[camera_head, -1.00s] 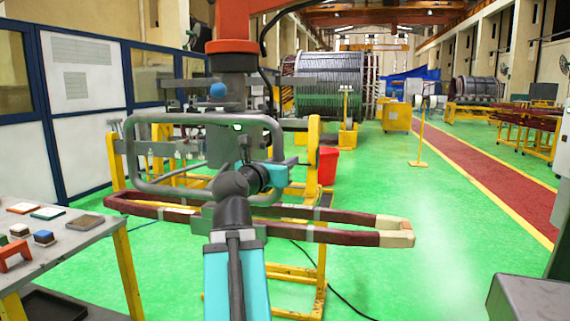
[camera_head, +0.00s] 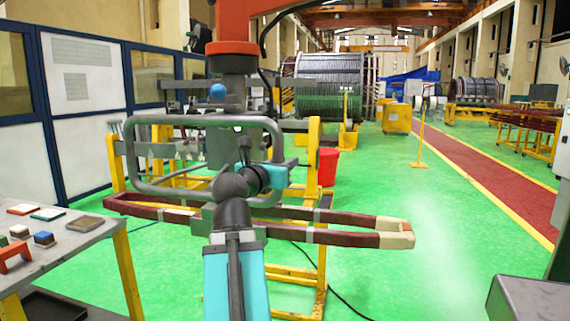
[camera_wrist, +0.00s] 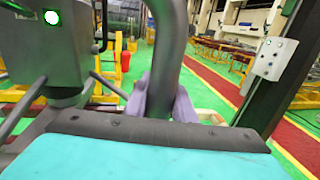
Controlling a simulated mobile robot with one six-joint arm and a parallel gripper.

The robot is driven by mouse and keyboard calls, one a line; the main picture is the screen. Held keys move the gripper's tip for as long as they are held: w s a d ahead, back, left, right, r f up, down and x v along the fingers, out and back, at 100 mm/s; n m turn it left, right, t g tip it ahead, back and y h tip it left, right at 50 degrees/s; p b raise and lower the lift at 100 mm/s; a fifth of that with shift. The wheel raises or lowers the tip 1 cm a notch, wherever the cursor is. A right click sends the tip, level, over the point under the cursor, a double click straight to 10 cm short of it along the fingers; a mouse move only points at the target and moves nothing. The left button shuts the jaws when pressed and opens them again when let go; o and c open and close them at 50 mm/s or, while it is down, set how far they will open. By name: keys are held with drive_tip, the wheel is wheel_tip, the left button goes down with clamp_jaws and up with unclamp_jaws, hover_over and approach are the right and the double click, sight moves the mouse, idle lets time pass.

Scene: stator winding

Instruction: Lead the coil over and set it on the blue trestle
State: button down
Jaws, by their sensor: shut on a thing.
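The coil (camera_head: 345,238), a long dark red loop with a cream right end and grey bands, hangs level under a lifting device with a grey tubular handle frame (camera_head: 160,119). My gripper (camera_head: 258,176) is shut on this frame, not on the coil. In the wrist view its purple-grey fingers (camera_wrist: 165,102) close around the grey tube (camera_wrist: 169,50). My arm covers part of the coil's middle. I cannot make out a blue trestle in either view. A yellow stand (camera_head: 312,165) is behind the coil; whether they touch cannot be told.
A bench (camera_head: 85,236) with small coloured blocks stands at the left. A red bucket (camera_head: 328,166) is behind the yellow stand. A black cable lies on the green floor. Clear floor and a red walkway (camera_head: 490,178) extend to the right.

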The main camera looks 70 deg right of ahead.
drive_tip(key=c, duration=1.4)
unclamp_jaws()
drive_tip(key=shift+a, duration=0.1)
